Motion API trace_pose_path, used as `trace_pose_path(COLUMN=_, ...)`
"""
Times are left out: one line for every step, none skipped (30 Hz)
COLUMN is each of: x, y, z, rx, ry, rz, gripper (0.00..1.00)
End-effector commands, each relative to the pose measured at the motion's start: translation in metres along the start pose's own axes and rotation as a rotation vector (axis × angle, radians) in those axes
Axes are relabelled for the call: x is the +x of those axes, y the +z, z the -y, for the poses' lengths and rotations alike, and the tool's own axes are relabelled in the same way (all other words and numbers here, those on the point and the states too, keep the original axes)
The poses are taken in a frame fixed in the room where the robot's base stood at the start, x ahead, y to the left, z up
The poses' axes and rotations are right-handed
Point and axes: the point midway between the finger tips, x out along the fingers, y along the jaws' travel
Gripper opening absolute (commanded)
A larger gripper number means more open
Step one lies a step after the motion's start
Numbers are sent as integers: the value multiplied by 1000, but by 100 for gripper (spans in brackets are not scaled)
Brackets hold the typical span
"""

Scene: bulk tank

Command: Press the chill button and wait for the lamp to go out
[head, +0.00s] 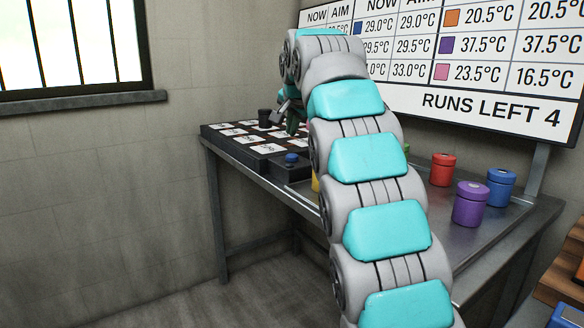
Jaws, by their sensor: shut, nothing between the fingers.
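A blue round button (291,158) sits on a dark box at the front of the black panel; I take it to be the chill button, but no label on it is readable. My gripper (284,115) hangs over the back right part of the panel, behind the button and apart from it. It looks small and partly hidden by my arm; it is shut and empty. I cannot make out a lamp, lit or dark; my arm covers part of the table.
The black panel (208,131) carries several white labels and a dark canister (264,117). Red (443,170), purple (470,205) and blue (500,188) canisters stand on the steel table (520,214) at right. A wall board (490,105) lists temperatures and reads "RUNS LEFT 4".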

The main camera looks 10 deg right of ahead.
Motion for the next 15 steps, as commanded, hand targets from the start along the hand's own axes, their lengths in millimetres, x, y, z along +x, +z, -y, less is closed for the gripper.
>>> trace_pose_path(x=10, y=7, z=-7, rx=0, ry=0, rz=0, gripper=0)
trace_pose_path(x=11, y=9, z=-8, rx=0, ry=0, rz=1, gripper=0)
trace_pose_path(x=14, y=10, z=-10, rx=0, ry=-1, rz=0, gripper=0)
trace_pose_path(x=15, y=12, z=-11, rx=0, ry=-2, rz=-1, gripper=0)
trace_pose_path(x=17, y=13, z=-12, rx=0, ry=-2, rz=-1, gripper=0)
trace_pose_path(x=19, y=14, z=-14, rx=-1, ry=-2, rz=-2, gripper=0)
trace_pose_path(x=20, y=15, z=-14, rx=-1, ry=-2, rz=-1, gripper=0)
trace_pose_path(x=22, y=16, z=-15, rx=-1, ry=-1, rz=-1, gripper=0)
trace_pose_path(x=23, y=17, z=-16, rx=-1, ry=-1, rz=0, gripper=0)
trace_pose_path(x=23, y=17, z=-16, rx=-1, ry=0, rz=0, gripper=0)
trace_pose_path(x=23, y=17, z=-17, rx=-1, ry=0, rz=0, gripper=0)
trace_pose_path(x=23, y=18, z=-17, rx=-1, ry=0, rz=0, gripper=0)
trace_pose_path(x=23, y=17, z=-17, rx=-1, ry=0, rz=0, gripper=0)
trace_pose_path(x=23, y=17, z=-16, rx=-1, ry=0, rz=0, gripper=0)
trace_pose_path(x=23, y=17, z=-16, rx=-1, ry=0, rz=0, gripper=0)
